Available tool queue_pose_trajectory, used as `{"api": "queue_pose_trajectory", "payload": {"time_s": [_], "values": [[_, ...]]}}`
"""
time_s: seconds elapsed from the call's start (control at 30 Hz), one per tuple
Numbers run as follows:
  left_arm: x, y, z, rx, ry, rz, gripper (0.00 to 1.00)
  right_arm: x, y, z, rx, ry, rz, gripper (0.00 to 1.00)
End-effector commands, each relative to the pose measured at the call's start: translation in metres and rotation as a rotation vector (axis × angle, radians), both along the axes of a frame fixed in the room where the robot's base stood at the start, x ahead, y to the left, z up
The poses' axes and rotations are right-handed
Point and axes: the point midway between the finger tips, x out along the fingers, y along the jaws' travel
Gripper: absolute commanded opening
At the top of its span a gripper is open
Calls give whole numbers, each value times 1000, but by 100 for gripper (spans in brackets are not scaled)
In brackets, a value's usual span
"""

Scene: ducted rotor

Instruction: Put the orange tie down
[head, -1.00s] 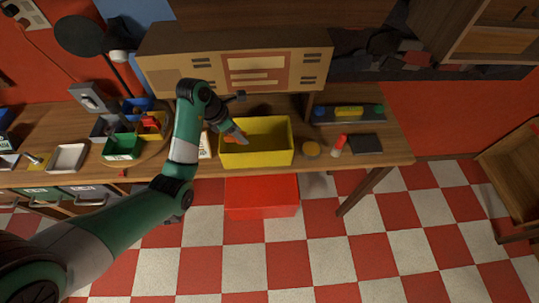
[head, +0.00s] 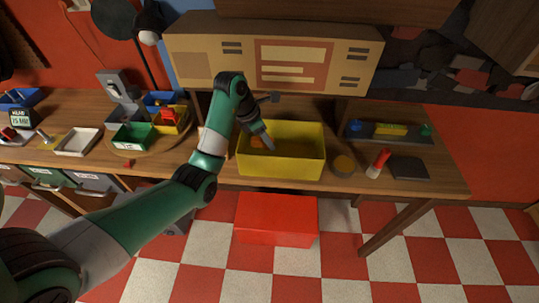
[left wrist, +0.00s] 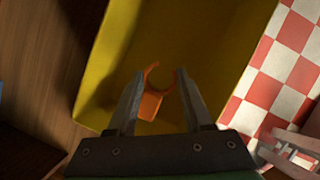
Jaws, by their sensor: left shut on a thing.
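The orange tie (left wrist: 151,104) is a small open ring with a block-like tail. It sits between the fingertips of my left gripper (left wrist: 159,76) in the left wrist view. My left gripper is shut on it. In the head view the gripper (head: 268,141) points down into the left part of the yellow bin (head: 290,168), with a bit of orange beside the fingers. The bin's yellow floor lies behind the tie in the left wrist view. I cannot tell whether the tie touches it. My right gripper is not in view.
Right of the bin are a round orange-topped tin (head: 344,165), a red-and-white tube (head: 378,163) and a dark pad (head: 409,168). Small coloured bins, including a green one (head: 132,138), stand on a round board at left. A red box (head: 275,220) is below the table.

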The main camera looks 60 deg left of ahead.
Motion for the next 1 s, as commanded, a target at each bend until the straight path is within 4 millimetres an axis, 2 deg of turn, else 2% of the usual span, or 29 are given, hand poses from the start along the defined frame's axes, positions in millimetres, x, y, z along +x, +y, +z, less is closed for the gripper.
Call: {"api": "queue_pose_trajectory", "payload": {"time_s": [0.07,0.2,0.3,0.57,1.0], "values": [[0,0,-8,-1,1,0,0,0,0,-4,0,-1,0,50],[-1,0,-37,-2,2,0,0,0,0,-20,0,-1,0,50],[0,0,-51,-1,1,0,0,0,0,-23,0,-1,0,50],[0,0,-51,0,0,-1,0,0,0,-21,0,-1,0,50],[0,0,-64,0,-1,-1,0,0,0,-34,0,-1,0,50]]}}
